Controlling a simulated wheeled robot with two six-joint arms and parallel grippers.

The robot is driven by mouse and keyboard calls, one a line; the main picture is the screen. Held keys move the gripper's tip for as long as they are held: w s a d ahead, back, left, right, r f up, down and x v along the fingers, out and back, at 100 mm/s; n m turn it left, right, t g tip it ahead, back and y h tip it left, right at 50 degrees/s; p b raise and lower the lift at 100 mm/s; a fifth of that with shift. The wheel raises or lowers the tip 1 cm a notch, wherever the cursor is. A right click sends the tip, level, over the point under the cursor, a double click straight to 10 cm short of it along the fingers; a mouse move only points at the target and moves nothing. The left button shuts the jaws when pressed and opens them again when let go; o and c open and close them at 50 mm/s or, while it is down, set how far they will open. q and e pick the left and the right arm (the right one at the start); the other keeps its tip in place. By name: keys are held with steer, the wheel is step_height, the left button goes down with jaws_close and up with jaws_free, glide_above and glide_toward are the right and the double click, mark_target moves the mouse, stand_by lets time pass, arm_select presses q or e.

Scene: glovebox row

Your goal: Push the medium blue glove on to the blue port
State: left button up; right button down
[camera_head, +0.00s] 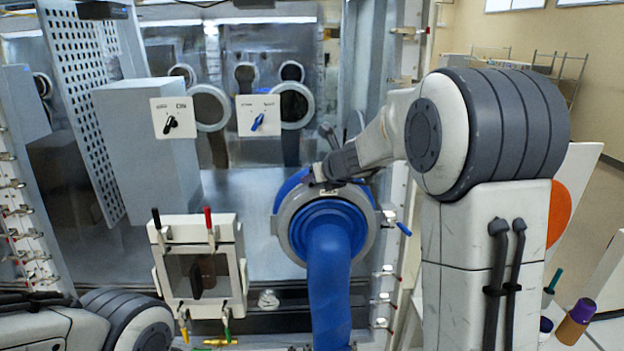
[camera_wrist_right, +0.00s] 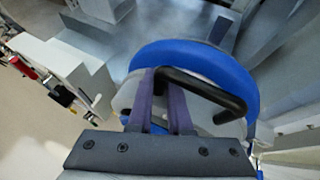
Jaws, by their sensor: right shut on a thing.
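The blue glove (camera_head: 328,275) hangs from a grey ring (camera_head: 284,228) at the front of the blue port (camera_head: 291,184). Its sleeve droops down past the bottom edge of the head view. My right gripper (camera_head: 326,172) is at the ring's top. In the right wrist view its two fingers (camera_wrist_right: 163,85) close on one end of a black handle (camera_wrist_right: 205,88), in front of a thick blue rim (camera_wrist_right: 200,58). Whether the ring sits flush on the port is hidden. My left arm shows at bottom left; its gripper is out of view.
A small white-framed door box (camera_head: 240,262) with black and red levers stands left of the glove. A grey box (camera_head: 145,150) and two switch plates (camera_head: 258,116) are above. A blue-handled valve (camera_head: 402,228) sits just right of the port.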

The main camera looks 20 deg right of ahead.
steer(key=shift+w+d+p, duration=0.2)
steer(key=shift+w+p, duration=0.05)
steer(key=shift+w, duration=0.45)
steer(key=shift+w+d+p, duration=0.2)
steer(key=shift+w, duration=0.45)
stand_by(1.0)
steer(key=c, duration=0.8)
jaws_free()
steer(key=shift+w+f, duration=0.1)
steer(key=shift+o, duration=0.2)
steer(key=shift+f, duration=0.1)
steer(key=v, duration=1.1)
steer(key=s+a+f+n+g+y+b, duration=0.2)
steer(key=s+a+f+n+g+b, duration=0.15)
steer(key=s+a+f+n, duration=0.6)
steer(key=s+a+f+n+g+y+b, duration=0.1)
steer(key=s+a+f+n+g+b, duration=0.4)
steer(key=a+n, duration=0.75)
steer(key=s+f+n+g+h+b, duration=0.1)
steer(key=s+f+n+h, duration=0.1)
steer(key=s+f+n, duration=0.4)
steer(key=s+f+n+g+h+b, duration=0.1)
steer(key=s+f+n, duration=0.5)
steer(key=s+n, duration=0.8)
steer(key=shift+s+d+g+h, duration=0.2)
steer(key=shift+s+g+h, duration=0.1)
steer(key=shift+g+h, duration=0.1)
